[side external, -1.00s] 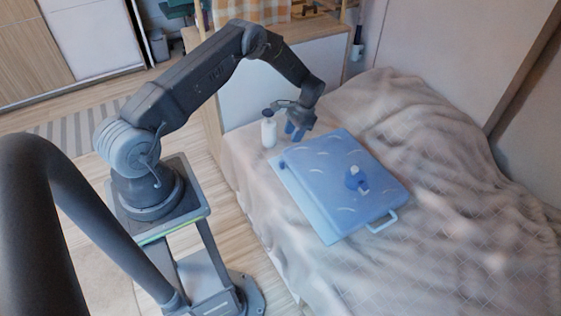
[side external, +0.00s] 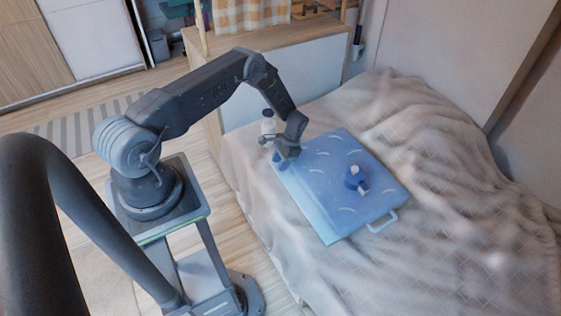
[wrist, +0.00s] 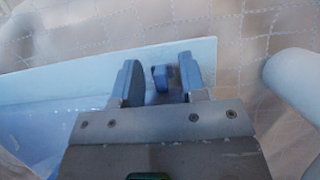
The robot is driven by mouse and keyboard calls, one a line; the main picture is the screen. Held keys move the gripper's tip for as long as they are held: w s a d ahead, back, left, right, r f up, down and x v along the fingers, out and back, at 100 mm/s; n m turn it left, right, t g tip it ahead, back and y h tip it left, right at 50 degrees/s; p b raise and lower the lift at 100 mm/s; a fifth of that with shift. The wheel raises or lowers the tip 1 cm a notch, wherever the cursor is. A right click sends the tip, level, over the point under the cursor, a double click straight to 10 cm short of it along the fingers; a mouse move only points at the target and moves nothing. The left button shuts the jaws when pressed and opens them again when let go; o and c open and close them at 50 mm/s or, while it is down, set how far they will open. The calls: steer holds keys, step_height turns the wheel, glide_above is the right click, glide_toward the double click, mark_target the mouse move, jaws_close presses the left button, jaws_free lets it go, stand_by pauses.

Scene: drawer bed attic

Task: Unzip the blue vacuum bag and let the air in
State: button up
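The blue vacuum bag (side external: 335,185) lies flat on the bed, with a pale strip (side external: 308,215) along its near left edge. A round blue valve (side external: 355,176) with a white part sits on top. My gripper (side external: 279,159) is low at the bag's upper left corner. In the wrist view its two fingers are open, one on each side of a small dark blue zip slider (wrist: 161,78) on the pale strip (wrist: 60,83). Small gaps show between the slider and both fingers. In the side view, my gripper hides the slider.
A pale handle (side external: 382,222) sticks out of the bag's near right side. A rumpled beige blanket (side external: 440,190) covers the bed.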

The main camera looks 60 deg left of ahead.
mark_target(320, 230)
jaws_close()
steer(key=shift+d, duration=0.15)
steer(key=d, duration=2.8)
steer(key=shift+s+d, duration=0.1)
steer(key=shift+s, duration=0.3)
jaws_free()
steer(key=shift+v, duration=4.05)
